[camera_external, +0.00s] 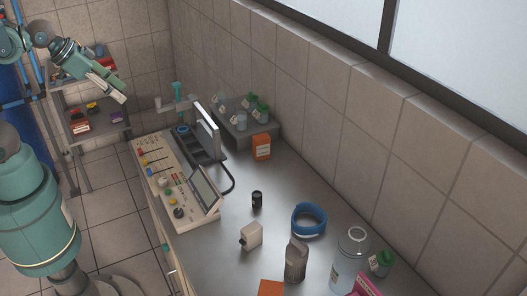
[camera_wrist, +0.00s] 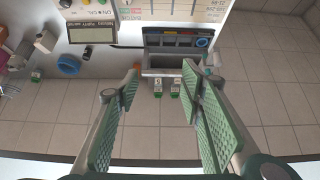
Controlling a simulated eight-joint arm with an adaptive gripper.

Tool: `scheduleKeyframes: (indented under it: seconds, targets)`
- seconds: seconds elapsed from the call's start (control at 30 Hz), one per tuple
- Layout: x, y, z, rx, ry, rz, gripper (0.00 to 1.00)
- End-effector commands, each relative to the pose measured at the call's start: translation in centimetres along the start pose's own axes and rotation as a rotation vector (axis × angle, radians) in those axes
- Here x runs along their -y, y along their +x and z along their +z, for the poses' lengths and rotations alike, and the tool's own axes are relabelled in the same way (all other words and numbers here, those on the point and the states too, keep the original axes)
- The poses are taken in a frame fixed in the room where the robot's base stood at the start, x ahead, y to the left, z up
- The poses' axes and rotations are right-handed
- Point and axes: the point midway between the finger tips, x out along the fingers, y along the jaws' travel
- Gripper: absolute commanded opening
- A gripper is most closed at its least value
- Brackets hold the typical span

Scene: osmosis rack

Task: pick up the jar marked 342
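Several small jars with green lids and white labels stand on a grey rack (camera_external: 232,128) against the wall in the external view, among them a green-lidded jar (camera_external: 263,114). Another green-lidded jar (camera_external: 381,264) stands at the front right of the counter. In the wrist view two rack jars, a left jar (camera_wrist: 158,88) and a right jar (camera_wrist: 175,88), show between my fingers, beyond their tips. The label numbers are too small to read, so I cannot tell which jar is 342. My gripper (camera_wrist: 160,82) is open and empty; in the external view it hangs at upper left (camera_external: 118,92), away from the jars.
An orange container (camera_external: 261,147) is close to the rack. A black cylinder (camera_external: 257,199), blue ring (camera_external: 308,219), white box (camera_external: 251,236) and large bottle (camera_external: 350,262) stand nearer the front.

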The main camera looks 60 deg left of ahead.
Motion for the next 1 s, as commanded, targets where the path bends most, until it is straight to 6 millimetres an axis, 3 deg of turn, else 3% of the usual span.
scheduleKeyframes:
  seconds: [0.37, 1.0]
  targets:
    - [-0.1, 0.1, -3.2, 0.035, 0.070, 0.014, 0.39]
    - [-0.6, 2.6, -13.2, 0.141, 0.318, 0.091, 0.39]
